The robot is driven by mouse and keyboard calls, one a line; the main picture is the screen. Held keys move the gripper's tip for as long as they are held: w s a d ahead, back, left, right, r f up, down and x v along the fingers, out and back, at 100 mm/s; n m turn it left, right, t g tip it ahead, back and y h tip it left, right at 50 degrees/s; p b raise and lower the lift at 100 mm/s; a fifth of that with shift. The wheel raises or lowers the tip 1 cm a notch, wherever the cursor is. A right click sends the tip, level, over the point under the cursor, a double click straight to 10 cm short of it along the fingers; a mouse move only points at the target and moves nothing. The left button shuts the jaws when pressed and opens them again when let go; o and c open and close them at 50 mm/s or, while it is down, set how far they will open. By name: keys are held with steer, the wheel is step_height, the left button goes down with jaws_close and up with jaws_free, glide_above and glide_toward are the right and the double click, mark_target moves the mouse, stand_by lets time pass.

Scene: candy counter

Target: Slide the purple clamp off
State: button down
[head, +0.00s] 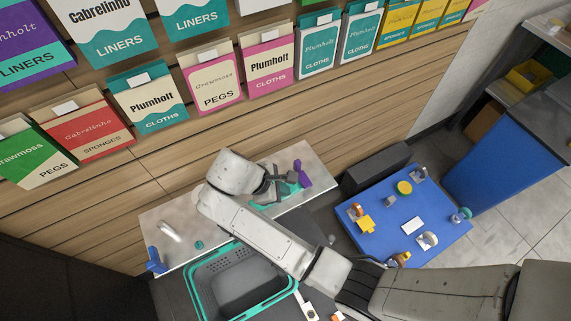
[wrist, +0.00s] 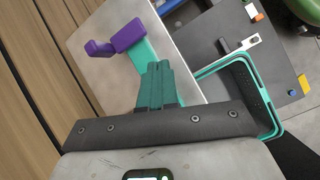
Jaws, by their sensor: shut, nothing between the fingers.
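The purple clamp (head: 302,174) is at the right end of the pale counter in the head view. In the wrist view the purple clamp (wrist: 128,36) sits at the upper end of a teal strip (wrist: 142,62), touching it. My gripper (head: 289,178) is just left of the clamp in the head view, above the teal strip. In the wrist view my gripper (wrist: 156,66) has its dark teal fingers together and empty, below and apart from the clamp. The fingers hide part of the strip.
A blue clamp-like piece (head: 154,260) is at the counter's left end. A teal-rimmed basket (head: 193,283) stands in front of the counter. A blue table (head: 385,247) with several small items is at right. A wooden wall with hanging packets rises behind.

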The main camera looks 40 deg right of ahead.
steer(key=w+a+r+n+h, duration=0.3)
steer(key=w+a+r+n, duration=0.1)
steer(key=w, duration=0.4)
steer(key=shift+a+r+n, duration=0.4)
steer(key=shift+a+r, duration=0.2)
steer(key=shift+r, duration=0.3)
steer(key=b, duration=0.2)
glide_toward(295, 166)
step_height(295, 166, down, 4)
steer(key=shift+w+f, duration=0.1)
steer(key=shift+f, duration=0.05)
steer(key=d, duration=0.2)
steer(key=shift+s+d, duration=0.4)
steer(key=shift+d, duration=0.6)
